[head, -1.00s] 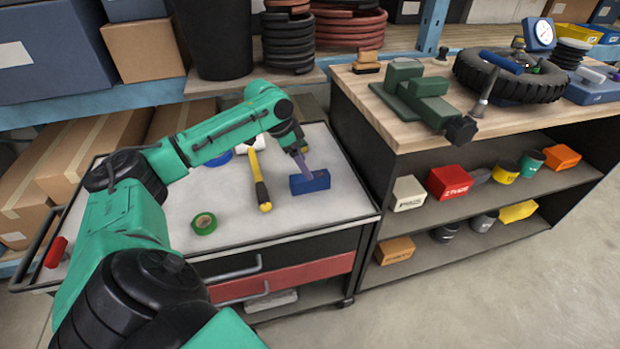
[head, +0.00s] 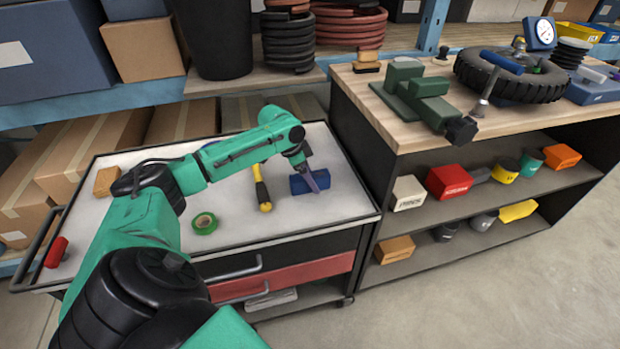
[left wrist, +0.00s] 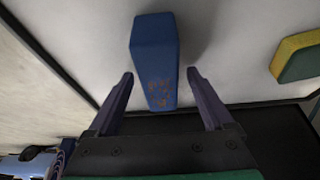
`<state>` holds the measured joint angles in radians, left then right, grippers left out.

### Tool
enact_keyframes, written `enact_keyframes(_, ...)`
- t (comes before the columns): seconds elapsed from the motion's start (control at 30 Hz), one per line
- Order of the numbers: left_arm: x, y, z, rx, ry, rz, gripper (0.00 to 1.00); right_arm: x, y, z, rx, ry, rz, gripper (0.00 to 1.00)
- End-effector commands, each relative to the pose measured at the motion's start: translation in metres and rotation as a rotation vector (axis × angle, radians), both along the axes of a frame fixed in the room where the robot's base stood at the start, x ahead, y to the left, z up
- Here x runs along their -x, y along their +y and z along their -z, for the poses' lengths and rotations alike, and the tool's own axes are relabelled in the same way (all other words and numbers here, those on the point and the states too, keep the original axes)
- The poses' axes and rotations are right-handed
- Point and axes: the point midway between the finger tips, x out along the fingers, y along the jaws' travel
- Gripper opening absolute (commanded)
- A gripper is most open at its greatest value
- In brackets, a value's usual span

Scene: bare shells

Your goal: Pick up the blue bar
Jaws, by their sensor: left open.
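The blue bar (head: 299,184) lies on the white top of the tool cart (head: 330,206), near its right front part. In the left wrist view the blue bar (left wrist: 155,55) reaches between the two purple fingers, with a gap on each side. My left gripper (head: 312,178) points down at the bar, and one finger covers part of it in the head view. The gripper also shows in the left wrist view (left wrist: 160,82), open with nothing held. My right gripper is in neither view.
A yellow-and-black hammer (head: 262,188) lies left of the bar, and a green tape roll (head: 204,223) sits farther left. An orange-brown block (head: 105,181) and a red object (head: 56,252) are at the cart's left. A wooden workbench (head: 385,107) stands to the right.

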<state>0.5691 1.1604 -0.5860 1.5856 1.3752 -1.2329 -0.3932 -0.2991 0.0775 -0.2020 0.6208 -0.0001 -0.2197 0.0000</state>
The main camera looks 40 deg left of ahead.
Motion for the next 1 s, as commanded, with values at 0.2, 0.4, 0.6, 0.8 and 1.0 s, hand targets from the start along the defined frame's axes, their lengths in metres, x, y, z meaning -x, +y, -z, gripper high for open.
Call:
enact_keyframes(0.2,0.0002,-0.0002,0.0014,0.001,0.001,0.000,0.85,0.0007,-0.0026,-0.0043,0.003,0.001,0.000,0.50)
enact_keyframes(0.4,0.0000,-0.0001,0.0029,0.000,0.000,0.000,0.85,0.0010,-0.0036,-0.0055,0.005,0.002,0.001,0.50)
enact_keyframes(0.6,0.0001,-0.0001,0.0030,0.000,0.000,0.000,0.70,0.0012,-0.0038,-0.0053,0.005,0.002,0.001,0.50)
enact_keyframes(0.8,0.0000,-0.0001,0.0029,0.000,0.000,0.000,0.00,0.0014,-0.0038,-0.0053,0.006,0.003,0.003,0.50)
enact_keyframes(1.0,-0.0007,0.0001,0.0014,0.000,-0.004,0.000,0.00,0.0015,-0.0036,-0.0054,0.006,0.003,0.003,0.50)
